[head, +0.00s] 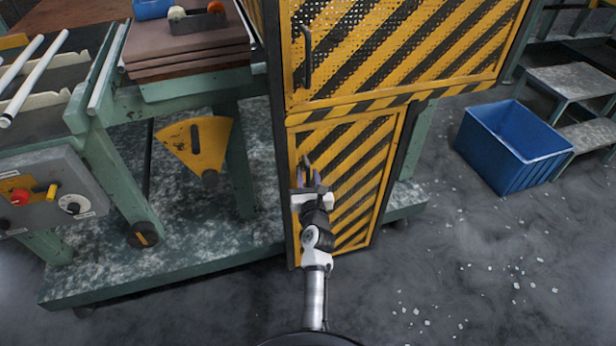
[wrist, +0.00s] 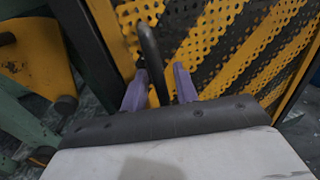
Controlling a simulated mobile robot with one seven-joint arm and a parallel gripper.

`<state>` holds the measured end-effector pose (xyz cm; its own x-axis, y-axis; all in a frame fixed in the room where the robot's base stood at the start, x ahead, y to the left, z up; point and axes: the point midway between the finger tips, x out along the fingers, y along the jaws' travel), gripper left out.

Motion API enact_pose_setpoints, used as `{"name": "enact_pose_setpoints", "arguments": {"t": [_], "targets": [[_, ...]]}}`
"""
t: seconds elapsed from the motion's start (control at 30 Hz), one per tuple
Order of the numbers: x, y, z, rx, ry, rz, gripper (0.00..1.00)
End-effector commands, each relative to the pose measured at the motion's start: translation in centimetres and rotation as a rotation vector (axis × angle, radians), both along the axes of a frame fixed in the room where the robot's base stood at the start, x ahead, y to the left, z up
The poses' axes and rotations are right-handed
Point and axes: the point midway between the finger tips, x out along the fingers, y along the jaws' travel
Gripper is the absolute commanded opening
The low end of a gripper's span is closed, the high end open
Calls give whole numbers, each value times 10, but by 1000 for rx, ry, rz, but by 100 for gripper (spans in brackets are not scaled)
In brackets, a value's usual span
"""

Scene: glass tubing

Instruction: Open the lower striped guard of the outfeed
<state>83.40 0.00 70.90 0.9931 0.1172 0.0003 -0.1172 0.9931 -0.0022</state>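The lower striped guard (head: 352,205) is a yellow and black perforated door below a larger striped guard. It looks closed, flush in its frame. Its dark bar handle (head: 306,163) is near the upper left edge, partly hidden by my gripper (head: 308,180). In the wrist view the handle (wrist: 149,45) runs down between the two purple fingertips of my gripper (wrist: 160,82). The fingers are apart, with visible gaps beside the bar, so the gripper is open around or just in front of the handle. Contact cannot be told.
The upper striped guard (head: 400,45) with its own handle (head: 305,55) is directly above. A green machine frame with a control box (head: 50,195) and a yellow quadrant plate (head: 197,148) stand left. A blue bin (head: 510,145) stands right. The speckled floor in front is mostly clear.

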Motion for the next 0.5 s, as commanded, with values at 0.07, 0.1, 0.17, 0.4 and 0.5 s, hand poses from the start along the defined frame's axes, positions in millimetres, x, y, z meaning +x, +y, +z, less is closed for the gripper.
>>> {"name": "enact_pose_setpoints", "arguments": {"t": [0.07,0.1,0.17,0.4,0.5], "targets": [[0,0,0,0,0,0,23],[0,0,0,0,0,0,18],[0,0,0,0,0,0,10],[0,0,0,0,0,0,0],[0,0,0,0,0,0,0]]}}
